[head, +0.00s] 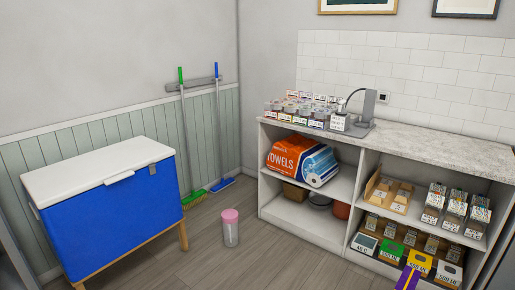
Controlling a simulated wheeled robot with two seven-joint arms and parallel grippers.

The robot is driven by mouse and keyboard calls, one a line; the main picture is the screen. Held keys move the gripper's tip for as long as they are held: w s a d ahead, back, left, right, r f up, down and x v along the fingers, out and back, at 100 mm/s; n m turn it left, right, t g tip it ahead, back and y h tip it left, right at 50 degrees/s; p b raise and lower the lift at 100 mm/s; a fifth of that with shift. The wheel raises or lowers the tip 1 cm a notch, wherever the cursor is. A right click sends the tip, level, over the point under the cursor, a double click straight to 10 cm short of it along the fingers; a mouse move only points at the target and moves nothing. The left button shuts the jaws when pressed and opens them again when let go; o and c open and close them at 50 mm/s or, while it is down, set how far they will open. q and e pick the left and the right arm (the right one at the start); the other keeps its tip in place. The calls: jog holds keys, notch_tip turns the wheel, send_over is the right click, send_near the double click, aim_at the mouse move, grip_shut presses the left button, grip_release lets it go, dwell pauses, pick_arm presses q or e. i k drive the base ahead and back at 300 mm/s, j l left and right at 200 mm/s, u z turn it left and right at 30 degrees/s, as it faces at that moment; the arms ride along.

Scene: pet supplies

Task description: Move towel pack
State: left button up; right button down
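The towel pack (293,157) is an orange and white package with the word "TOWELS" on it. It lies on the upper left shelf of the open shelf unit (345,182), under the counter. A blue and white roll-shaped part (320,166) shows at its right side; I cannot tell whether it is printed on the pack or a separate roll. Neither of my grippers is in the head view.
A blue chest with a white lid (110,215) stands at the left. A pink-lidded container (230,228) stands on the floor between chest and shelf. Green and blue brooms (190,140) lean at the wall. Boxes and jars fill the right shelves. Some floor (250,265) is clear.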

aim_at(312, 163)
jog(key=i, duration=3.35)
jog(key=u, duration=0.3)
